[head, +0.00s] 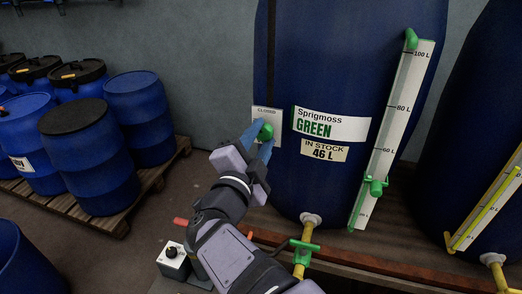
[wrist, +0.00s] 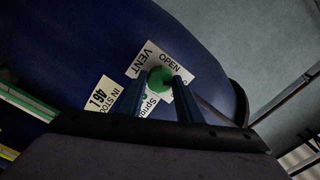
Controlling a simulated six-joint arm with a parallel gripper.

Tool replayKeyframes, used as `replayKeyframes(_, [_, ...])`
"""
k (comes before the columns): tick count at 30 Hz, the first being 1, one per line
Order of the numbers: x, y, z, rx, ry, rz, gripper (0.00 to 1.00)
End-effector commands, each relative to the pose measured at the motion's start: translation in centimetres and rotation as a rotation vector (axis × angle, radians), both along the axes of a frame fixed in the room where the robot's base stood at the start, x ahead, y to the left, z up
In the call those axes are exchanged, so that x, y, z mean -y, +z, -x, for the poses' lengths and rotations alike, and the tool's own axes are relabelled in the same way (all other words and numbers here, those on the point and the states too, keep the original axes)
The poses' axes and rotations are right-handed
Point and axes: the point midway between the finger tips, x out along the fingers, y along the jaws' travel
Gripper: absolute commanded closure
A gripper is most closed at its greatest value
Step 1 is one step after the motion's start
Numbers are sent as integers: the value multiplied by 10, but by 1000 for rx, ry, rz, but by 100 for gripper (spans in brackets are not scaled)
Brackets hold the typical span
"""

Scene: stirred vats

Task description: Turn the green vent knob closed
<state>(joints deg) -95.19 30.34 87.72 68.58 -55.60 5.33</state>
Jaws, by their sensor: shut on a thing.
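The green vent knob (head: 265,131) sits on a white label plate on the front of a large dark blue vat (head: 330,185). My gripper (head: 260,133) has its blue fingers on either side of the knob and is shut on it. In the wrist view the knob (wrist: 159,80) shows between the two fingertips of my gripper (wrist: 160,85). The vent plate (wrist: 178,64) around it reads VENT and OPEN there; part of it is hidden by the fingers. In the head view the plate's upper word is too small to read surely.
The vat's labels (head: 329,124) read Sprigmoss GREEN and IN STOCK 46 L. A level gauge (head: 395,125) with green fittings stands right of them. A green-handled tap (head: 303,250) is below. Blue barrels (head: 90,155) stand on a pallet at left. A second dark vat (head: 490,110) is at right.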

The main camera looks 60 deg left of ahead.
Motion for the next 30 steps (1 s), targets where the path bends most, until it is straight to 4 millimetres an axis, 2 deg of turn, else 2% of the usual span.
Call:
replayKeyframes(1, [0,-6,0,-33,1,-35,90])
replayKeyframes(15, [0,-3,0,-294,1,-295,90])
replayKeyframes(30, [0,-1,0,-377,-1,-376,90])
